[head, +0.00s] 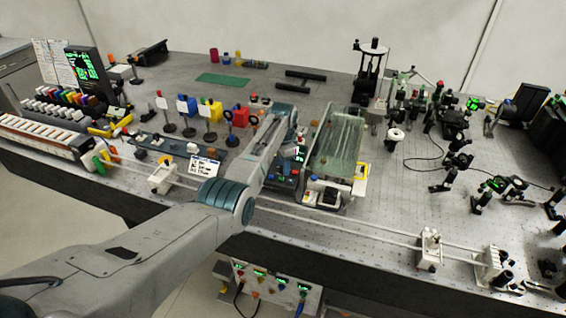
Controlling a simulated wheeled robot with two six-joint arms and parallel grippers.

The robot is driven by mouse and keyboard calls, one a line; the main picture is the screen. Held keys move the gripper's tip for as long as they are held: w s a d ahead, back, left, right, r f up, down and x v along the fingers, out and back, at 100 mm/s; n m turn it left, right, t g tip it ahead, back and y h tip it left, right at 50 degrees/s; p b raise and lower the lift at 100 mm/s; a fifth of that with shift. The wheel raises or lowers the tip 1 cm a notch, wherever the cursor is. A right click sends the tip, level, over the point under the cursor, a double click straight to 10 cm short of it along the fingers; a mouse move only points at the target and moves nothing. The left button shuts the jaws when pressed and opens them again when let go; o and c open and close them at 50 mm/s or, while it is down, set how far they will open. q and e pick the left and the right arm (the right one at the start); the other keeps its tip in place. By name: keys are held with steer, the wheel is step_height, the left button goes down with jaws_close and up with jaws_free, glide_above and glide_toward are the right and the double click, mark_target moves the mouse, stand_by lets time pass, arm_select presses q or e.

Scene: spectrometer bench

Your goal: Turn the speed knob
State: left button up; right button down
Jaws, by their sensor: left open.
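My left arm reaches in from the lower left over the bench, and its wrist bends down near the middle. My left gripper (287,150) is small and partly hidden by my own forearm; it is open, over a dark unit with a green display (300,153). A white control box (323,193) with dark and red parts stands to the right of that unit, below a clear-walled tray (340,140). The speed knob is too small to pick out with certainty. I cannot tell whether the gripper touches anything. My right gripper is not in view.
Coloured blocks on stands (186,106) are left of my wrist. A long rail (350,231) runs along the bench front, with white holders. Optical mounts (460,160) crowd the right.

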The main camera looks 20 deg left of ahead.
arm_select(q)
steer(key=c, duration=0.3)
jaws_close()
steer(key=shift+n, duration=0.3)
steer(key=n+p, duration=0.1)
steer(key=n, duration=0.3)
steer(key=shift+w+n+p, duration=0.1)
steer(key=shift+n+p, duration=0.3)
steer(key=shift+n, duration=1.1)
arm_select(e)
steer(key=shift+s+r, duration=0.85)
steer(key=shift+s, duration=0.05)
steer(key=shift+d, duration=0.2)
